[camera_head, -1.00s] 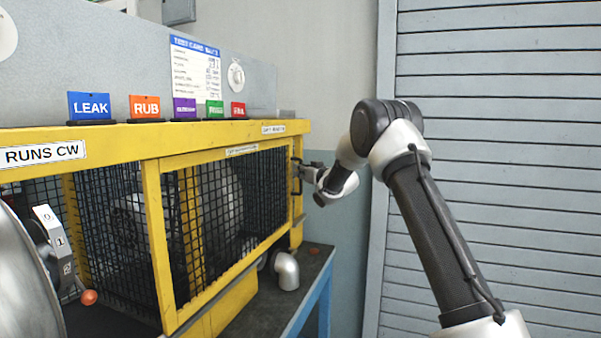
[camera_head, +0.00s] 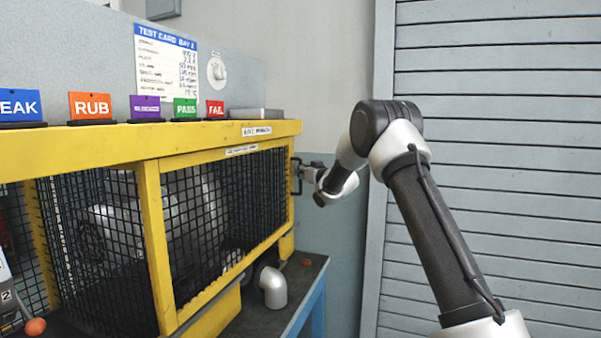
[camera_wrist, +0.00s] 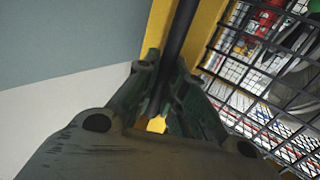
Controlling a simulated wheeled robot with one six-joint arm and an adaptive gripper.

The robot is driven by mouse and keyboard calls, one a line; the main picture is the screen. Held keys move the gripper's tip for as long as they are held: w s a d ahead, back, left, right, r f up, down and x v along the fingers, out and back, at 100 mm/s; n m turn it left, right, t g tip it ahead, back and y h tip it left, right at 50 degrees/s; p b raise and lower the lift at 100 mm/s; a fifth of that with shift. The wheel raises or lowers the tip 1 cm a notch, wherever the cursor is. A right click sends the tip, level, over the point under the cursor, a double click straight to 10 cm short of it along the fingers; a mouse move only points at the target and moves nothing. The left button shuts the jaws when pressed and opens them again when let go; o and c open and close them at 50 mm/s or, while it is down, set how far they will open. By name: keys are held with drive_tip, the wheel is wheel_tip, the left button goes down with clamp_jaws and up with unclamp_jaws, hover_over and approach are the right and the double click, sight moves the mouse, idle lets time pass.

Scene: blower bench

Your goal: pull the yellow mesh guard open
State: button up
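The yellow-framed black mesh guard (camera_head: 153,225) covers the front of the bench in the head view, below a yellow top beam. Its upright dark handle is at its far right end and shows as a dark bar (camera_wrist: 184,25) in the wrist view. My gripper (camera_wrist: 165,90) is at that handle, with the bar running between its two dark fingers, which look closed on it. In the head view the gripper (camera_head: 305,172) is small and the finger contact is too small to make out. A grey machine shows dimly behind the mesh.
Cards such as RUB (camera_head: 91,105) and FAIL (camera_head: 215,109) stand on the yellow beam (camera_head: 60,148). A grey pipe elbow (camera_head: 273,287) sits on the dark bench top (camera_head: 300,285). A grey slatted shutter (camera_head: 500,150) is at the right. An orange knob (camera_head: 35,326) is at lower left.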

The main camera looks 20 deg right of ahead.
drive_tip(key=shift+o, duration=0.7)
drive_tip(key=v, duration=1.2)
drive_tip(key=shift+d, duration=0.1)
